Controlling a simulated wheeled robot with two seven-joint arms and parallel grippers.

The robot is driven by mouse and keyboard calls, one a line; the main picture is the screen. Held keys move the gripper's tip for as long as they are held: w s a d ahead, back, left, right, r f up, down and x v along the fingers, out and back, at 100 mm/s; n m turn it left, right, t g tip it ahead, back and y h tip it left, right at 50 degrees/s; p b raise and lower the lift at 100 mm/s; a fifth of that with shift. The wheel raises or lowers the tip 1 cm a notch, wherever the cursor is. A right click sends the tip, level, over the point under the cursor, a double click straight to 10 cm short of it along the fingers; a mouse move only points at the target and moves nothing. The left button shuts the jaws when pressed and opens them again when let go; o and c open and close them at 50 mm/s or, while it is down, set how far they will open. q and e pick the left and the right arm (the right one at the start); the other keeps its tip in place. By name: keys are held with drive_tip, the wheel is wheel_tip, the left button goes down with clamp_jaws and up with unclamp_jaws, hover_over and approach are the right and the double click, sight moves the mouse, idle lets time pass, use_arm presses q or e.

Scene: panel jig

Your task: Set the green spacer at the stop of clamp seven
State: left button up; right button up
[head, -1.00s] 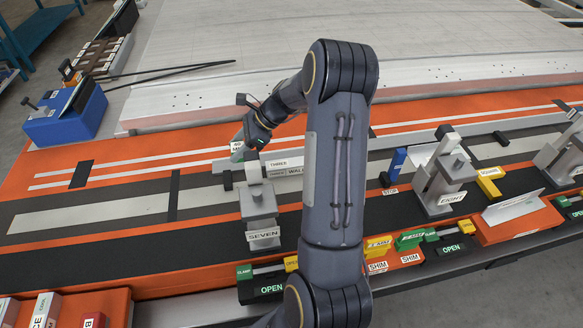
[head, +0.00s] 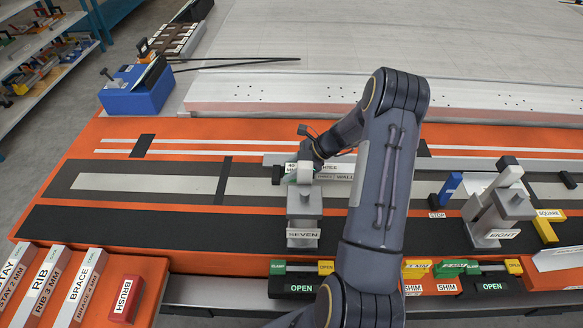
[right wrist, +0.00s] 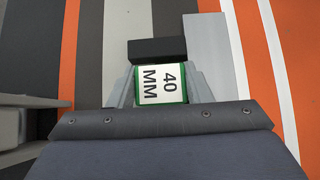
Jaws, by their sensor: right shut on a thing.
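The green spacer (right wrist: 161,84), with a white face marked 40 MM, is between the fingers of my right gripper (head: 300,168). It also shows in the head view (head: 291,168), behind clamp seven. My right gripper is shut on it. In the right wrist view the dark stop block (right wrist: 157,50) lies directly beyond the spacer, with almost no gap seen; whether they touch I cannot tell. The stop also shows in the head view (head: 277,174), just left of the spacer. Clamp seven (head: 303,206) stands nearer the front edge. My left gripper is not in view.
A pale grey board (right wrist: 214,55) lies beside the spacer and stop. Clamp eight (head: 497,207) and a blue block (head: 450,187) stand to the right. The dark strip left of clamp seven is clear.

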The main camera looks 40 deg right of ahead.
drive_tip(key=shift+f+b, duration=0.35)
drive_tip(key=o, duration=1.1)
drive_tip(key=shift+s, duration=0.15)
drive_tip(key=shift+r, duration=0.2)
drive_tip(key=p+v, duration=0.2)
drive_tip(key=v, duration=0.1)
drive_tip(key=p+v, duration=0.2)
drive_tip(key=v, duration=0.2)
drive_tip(key=p+v, duration=0.2)
drive_tip(key=v, duration=0.2)
drive_tip(key=shift+d+r, duration=0.15)
drive_tip(key=shift+r, duration=0.2)
drive_tip(key=shift+d+r, duration=0.2)
